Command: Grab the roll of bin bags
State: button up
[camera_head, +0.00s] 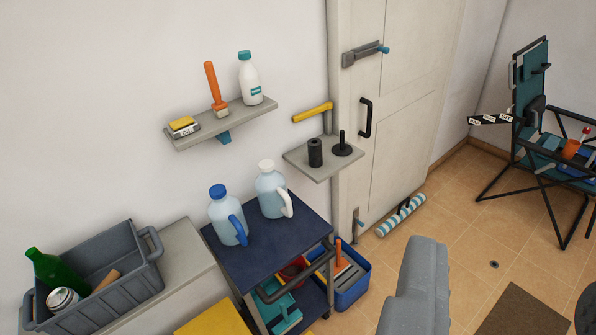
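A small dark upright cylinder (315,152), which looks like the roll of bin bags, stands on the left part of a small grey wall shelf (318,174) beside the door. A black round-based item with an upright stem (342,145) stands just to its right on the same shelf, a small gap apart. The cylinder's top and front side are unobstructed. I cannot see my gripper's fingers in this view, and nothing is seen touching the cylinder.
A yellow lever handle (312,112) sticks out above the shelf. A dark blue trolley (262,262) with two jugs stands below left. A grey rounded shape (418,290) rises at bottom centre. A folding chair (545,140) stands right.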

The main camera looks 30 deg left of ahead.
aim_at(314, 145)
jog(key=u, duration=0.15)
jog(key=k, duration=0.1)
jog(key=u, duration=0.45)
jog(key=i, duration=1)
jog(key=u, duration=0.15)
jog(key=k, duration=0.4)
jog(key=z, duration=0.9)
jog(key=i, duration=1.35)
jog(key=u, duration=0.2)
